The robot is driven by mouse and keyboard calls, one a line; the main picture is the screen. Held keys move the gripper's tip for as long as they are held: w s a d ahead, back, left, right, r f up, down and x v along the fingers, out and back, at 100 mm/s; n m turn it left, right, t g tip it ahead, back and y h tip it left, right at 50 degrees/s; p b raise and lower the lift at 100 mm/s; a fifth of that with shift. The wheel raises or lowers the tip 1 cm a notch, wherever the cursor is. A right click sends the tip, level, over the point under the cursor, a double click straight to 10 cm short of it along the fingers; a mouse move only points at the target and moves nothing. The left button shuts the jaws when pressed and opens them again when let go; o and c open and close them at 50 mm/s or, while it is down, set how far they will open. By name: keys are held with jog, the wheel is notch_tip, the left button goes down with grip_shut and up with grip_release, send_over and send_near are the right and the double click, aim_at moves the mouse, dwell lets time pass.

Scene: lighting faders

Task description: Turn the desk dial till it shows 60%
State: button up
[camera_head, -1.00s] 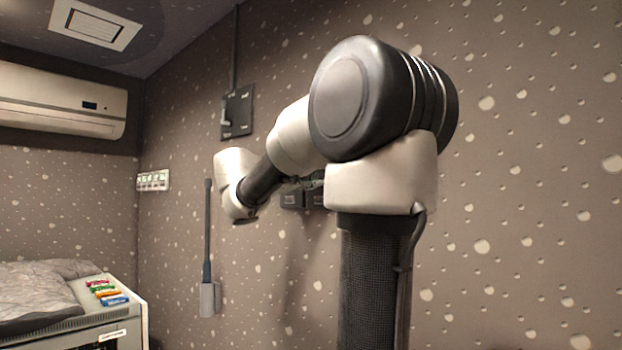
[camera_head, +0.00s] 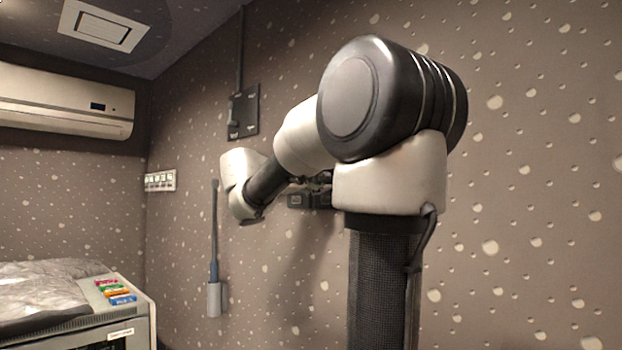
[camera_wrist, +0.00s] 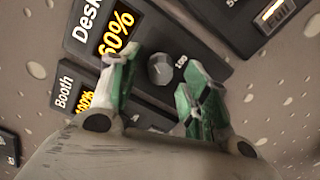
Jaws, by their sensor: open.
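The desk dial panel (camera_wrist: 150,22) is a dark plate labelled "Desk" in the wrist view. Its lit yellow display (camera_wrist: 117,33) reads 60%. The desk dial's grey faceted knob (camera_wrist: 161,69) sits on the panel beside a "100" mark. My gripper (camera_wrist: 157,88) is open, with one green-padded finger to each side of the knob and the knob showing between them. I cannot tell whether either finger touches it. In the head view, the dark wall panels (camera_head: 298,200) show partly behind my arm, and my gripper is hidden.
A "Booth" panel (camera_wrist: 68,96) with a partly hidden yellow display lies beside the desk panel. Another dark panel (camera_wrist: 250,30) is at upper right. In the head view, a switch box (camera_head: 244,112) and a grey wall holder (camera_head: 214,299) are on the wall.

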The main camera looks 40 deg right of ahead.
jog(key=a, duration=1.1)
jog(key=shift+s+a, duration=0.35)
jog(key=shift+s, duration=0.1)
jog(key=shift+w, duration=0.1)
notch_tip(320, 180, down, 17)
jog(key=s+n+y, duration=0.1)
jog(key=s+y, duration=0.1)
jog(key=y, duration=0.5)
jog(key=s+a+f+m+t+y, duration=0.1)
jog(key=s+a+f+m+y, duration=0.1)
jog(key=s+a+f+y, duration=0.3)
jog(key=s+a+f+m+t+y, duration=0.1)
jog(key=s+a+f+m+y, duration=0.2)
jog(key=s+a+f+y, duration=0.3)
jog(key=shift+s+f+t, duration=0.4)
jog(key=shift+s+f, duration=0.85)
jog(key=shift+f, duration=1.05)
